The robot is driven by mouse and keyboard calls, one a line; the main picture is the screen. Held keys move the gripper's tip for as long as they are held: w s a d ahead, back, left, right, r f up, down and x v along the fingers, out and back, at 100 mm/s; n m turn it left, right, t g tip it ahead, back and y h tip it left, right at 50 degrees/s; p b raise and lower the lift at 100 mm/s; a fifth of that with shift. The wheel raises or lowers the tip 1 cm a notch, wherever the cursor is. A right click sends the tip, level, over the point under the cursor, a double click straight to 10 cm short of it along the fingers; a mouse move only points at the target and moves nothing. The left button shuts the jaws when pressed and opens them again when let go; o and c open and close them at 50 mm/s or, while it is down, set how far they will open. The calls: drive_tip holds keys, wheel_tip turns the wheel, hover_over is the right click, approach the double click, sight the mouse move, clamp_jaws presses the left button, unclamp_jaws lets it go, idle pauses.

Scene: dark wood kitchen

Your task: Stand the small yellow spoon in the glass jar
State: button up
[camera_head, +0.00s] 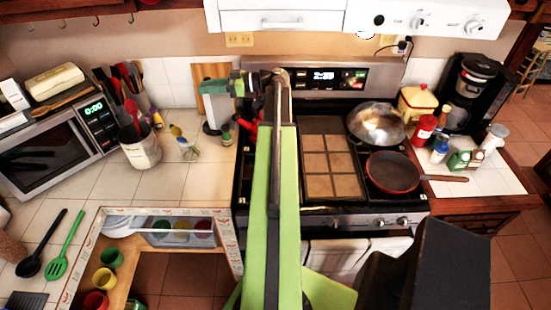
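A small clear jar (188,150) stands on the tiled counter left of the stove. A small yellow piece (176,131) shows at its upper left; it may be the yellow spoon, but it is too small to tell whether it is in the jar or behind it. My green arm reaches forward up the middle of the view. My gripper (277,84) is at its far end, in front of the stove's back panel and to the right of the jar. Its fingers are not clear, and I see nothing certain held in it.
A utensil crock (139,147) and microwave (62,137) stand left of the jar. A green and white appliance (213,108) stands behind it. The stove carries a red pan (393,171) and a steel pan (376,122). Bare counter tiles lie in front of the jar.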

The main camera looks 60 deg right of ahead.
drive_tip(key=s+d+f+g+h+b, duration=0.1)
drive_tip(key=s+f+g+h+b, duration=0.1)
drive_tip(key=s+f+g, duration=0.3)
drive_tip(key=s+d+f+g+h+b, duration=0.1)
drive_tip(key=s+f+g+h+b, duration=0.2)
drive_tip(key=s+f, duration=1.1)
wheel_tip(320, 180, down, 6)
drive_tip(key=g+h, duration=0.1)
drive_tip(key=g, duration=0.1)
drive_tip(key=shift+f+m+g, duration=0.2)
drive_tip(key=shift+m+g, duration=0.2)
